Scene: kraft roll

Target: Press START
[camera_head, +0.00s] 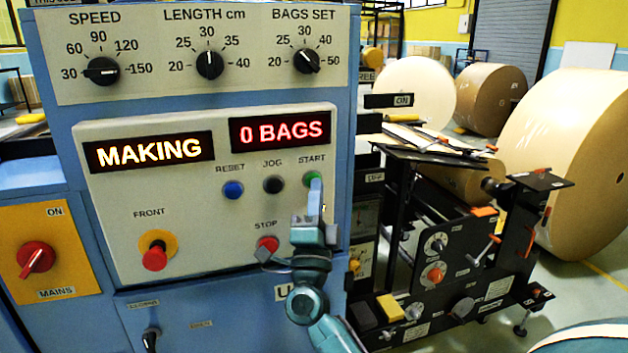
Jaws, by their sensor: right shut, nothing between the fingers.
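The green START button (309,179) is on the grey control panel (200,265), under the label START. My right gripper (316,190) is shut and empty, and its fingertips are at the lower right edge of the button, covering part of it. I cannot tell whether they touch it or how far it is pressed. The left display (149,151) reads MAKING in yellow. The right display (281,131) reads 0 BAGS in red. My left gripper is not in view.
The blue RESET button (232,189) and black JOG button (273,184) are left of START. The red STOP button (267,245) is below, close to my right gripper. A red FRONT knob (155,256) is lower left. Black machinery (455,250) and large paper rolls (580,150) stand right.

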